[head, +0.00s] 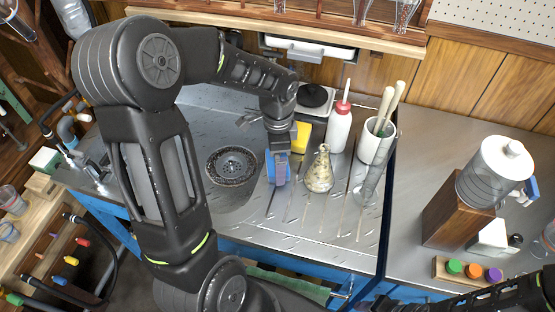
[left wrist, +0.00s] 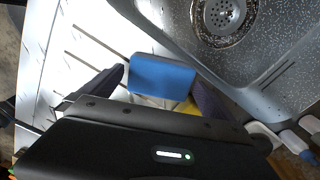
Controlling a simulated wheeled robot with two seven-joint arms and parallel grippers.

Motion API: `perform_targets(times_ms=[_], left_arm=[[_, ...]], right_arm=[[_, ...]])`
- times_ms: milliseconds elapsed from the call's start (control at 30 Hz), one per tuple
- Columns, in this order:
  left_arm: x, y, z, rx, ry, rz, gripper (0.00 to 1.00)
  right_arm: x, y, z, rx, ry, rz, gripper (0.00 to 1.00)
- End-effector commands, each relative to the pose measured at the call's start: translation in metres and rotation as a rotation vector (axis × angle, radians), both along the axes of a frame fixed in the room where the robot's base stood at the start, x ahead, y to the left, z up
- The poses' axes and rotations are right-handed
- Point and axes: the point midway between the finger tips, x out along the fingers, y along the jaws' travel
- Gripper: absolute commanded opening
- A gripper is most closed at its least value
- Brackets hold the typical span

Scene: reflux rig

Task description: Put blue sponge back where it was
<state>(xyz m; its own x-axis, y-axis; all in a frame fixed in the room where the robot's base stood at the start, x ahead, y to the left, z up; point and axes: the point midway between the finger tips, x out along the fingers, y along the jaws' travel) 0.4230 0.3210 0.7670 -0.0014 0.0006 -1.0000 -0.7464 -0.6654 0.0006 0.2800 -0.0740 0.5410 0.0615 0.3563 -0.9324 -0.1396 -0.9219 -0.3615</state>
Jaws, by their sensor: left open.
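The blue sponge (left wrist: 162,76) sits between the two spread fingers of my left gripper (left wrist: 158,84) in the left wrist view. In the head view my left gripper (head: 278,160) points down at the blue sponge (head: 271,170), on the ribbed metal drainboard just right of the round sink drain. The jaws are open around the sponge; I cannot tell whether a finger touches it. A yellow sponge (head: 301,136) is just behind the gripper, partly hidden. A dark arm link of mine crosses the bottom right; my right gripper is not visible.
The sink drain (head: 232,166) is left of the sponge. A speckled flask (head: 319,172), a white bottle with a red top (head: 340,129) and a white crock with pestles (head: 374,146) stand close on the right. The drainboard in front is clear.

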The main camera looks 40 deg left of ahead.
Motion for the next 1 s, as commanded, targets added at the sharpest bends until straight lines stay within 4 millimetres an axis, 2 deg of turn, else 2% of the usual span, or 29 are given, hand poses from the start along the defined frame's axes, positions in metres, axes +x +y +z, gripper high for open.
perform_targets(times_ms=[300,500,667,1000], left_arm=[[0.001,0.0,0.065,0.0,-0.006,0.001,1.0],[0.001,0.0,0.097,0.0,-0.004,0.0,1.0],[0.0,0.0,0.106,-0.001,-0.002,0.0,1.0],[0.0,0.0,0.106,0.0,-0.001,0.0,1.0]], right_arm=[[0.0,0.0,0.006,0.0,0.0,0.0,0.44],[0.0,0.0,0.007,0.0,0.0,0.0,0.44],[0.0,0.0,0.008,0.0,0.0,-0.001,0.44],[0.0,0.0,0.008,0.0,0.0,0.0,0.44]])
